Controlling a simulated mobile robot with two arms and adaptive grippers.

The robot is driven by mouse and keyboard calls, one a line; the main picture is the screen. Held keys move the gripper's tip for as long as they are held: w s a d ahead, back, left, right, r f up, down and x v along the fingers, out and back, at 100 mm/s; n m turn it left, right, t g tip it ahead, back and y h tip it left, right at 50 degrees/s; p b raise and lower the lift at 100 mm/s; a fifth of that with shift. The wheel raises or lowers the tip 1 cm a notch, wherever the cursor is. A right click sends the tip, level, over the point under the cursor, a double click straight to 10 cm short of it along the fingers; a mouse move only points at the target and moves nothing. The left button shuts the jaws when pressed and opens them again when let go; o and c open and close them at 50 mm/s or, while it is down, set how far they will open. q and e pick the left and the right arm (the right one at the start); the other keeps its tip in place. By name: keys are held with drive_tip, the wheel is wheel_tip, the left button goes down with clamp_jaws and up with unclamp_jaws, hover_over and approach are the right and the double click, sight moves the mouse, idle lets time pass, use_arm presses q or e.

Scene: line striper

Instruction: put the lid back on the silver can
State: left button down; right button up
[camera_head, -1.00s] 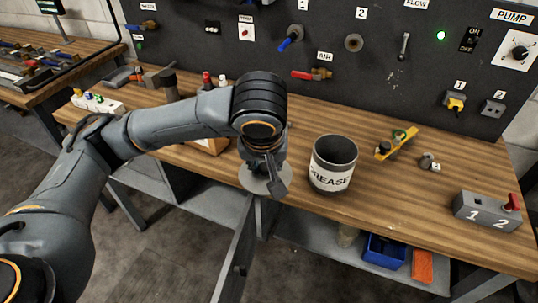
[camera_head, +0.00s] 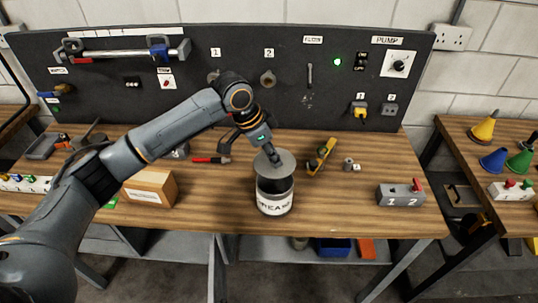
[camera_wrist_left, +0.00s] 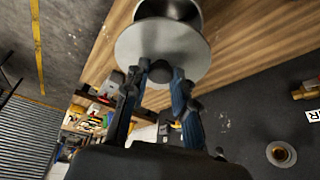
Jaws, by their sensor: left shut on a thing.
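The silver can (camera_head: 274,204), labelled GREASE, stands upright near the front of the wooden bench. Its dark opening shows below the lid in the head view. The round grey lid (camera_head: 285,160) is above the back part of the can, apart from the front rim. My left gripper (camera_head: 271,152) is shut on the lid's knob. In the left wrist view the fingers (camera_wrist_left: 158,72) pinch the dark knob, and the lid (camera_wrist_left: 150,45) covers part of the can (camera_wrist_left: 172,10). Whether the lid touches the can's back rim cannot be told. My right gripper is not in view.
A yellow tool (camera_head: 322,156) and a small metal part (camera_head: 349,164) lie right of the can. A grey switch box (camera_head: 401,195) stands farther right. The dark panel (camera_head: 210,100) rises behind the bench.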

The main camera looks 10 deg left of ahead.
sight(273, 166)
use_arm(q)
drive_tip(key=shift+w+d+f, duration=0.1)
drive_tip(key=shift+w, duration=0.05)
wheel_tip(273, 166, down, 4)
drive_tip(key=b, duration=0.5)
drive_tip(key=shift+f, duration=1.05)
drive_tip(key=shift+r+p, duration=0.1)
drive_tip(key=shift+p, duration=0.75)
idle(0.6)
drive_tip(key=shift+f+p, duration=0.25)
drive_tip(key=shift+p, duration=0.65)
idle(1.2)
idle(0.4)
